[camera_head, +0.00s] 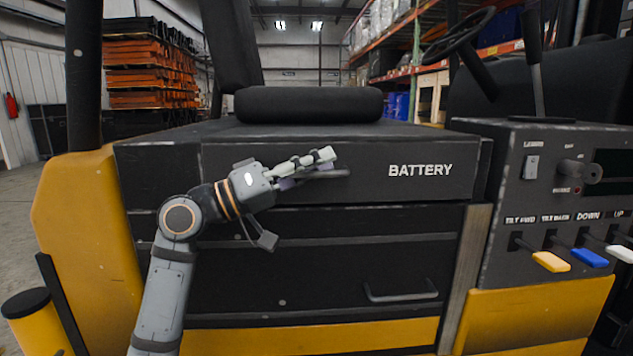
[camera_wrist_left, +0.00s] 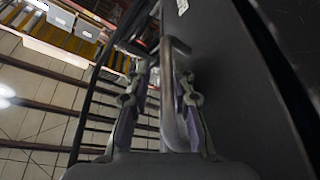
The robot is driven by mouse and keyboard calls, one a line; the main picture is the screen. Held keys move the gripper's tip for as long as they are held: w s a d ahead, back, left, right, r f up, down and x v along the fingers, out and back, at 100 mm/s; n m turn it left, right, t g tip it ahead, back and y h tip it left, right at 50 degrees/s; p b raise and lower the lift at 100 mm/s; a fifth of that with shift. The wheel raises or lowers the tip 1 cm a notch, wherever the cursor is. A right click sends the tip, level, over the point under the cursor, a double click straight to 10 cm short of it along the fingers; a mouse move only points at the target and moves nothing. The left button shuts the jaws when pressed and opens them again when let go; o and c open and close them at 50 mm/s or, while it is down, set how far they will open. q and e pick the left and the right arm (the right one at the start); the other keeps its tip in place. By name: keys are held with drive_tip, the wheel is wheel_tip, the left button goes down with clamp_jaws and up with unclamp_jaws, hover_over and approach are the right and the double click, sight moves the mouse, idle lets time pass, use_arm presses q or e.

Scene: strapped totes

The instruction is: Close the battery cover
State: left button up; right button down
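The battery cover (camera_head: 425,185) is a dark grey panel with white BATTERY lettering, below the seat in the head view. A dark seam runs under its lower edge; I cannot tell whether it is fully closed. Its bar handle (camera_head: 325,174) is on the left part of the front face. My left gripper (camera_head: 308,166) is at this handle, its fingers pointing right. In the left wrist view the handle (camera_wrist_left: 169,90) runs between the two fingers (camera_wrist_left: 160,105), which stand apart around it. Any contact with the bar is unclear. My right gripper is out of view.
A black seat cushion (camera_head: 308,104) lies above the cover. A lower dark panel has its own handle (camera_head: 401,292). At right, a control console (camera_head: 550,200) carries yellow, blue and white levers, with a steering wheel (camera_head: 458,34) behind. Yellow bodywork (camera_head: 78,230) stands at left.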

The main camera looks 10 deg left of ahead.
use_arm(q)
wheel_tip(320, 180, up, 7)
drive_tip(key=shift+f, duration=0.1)
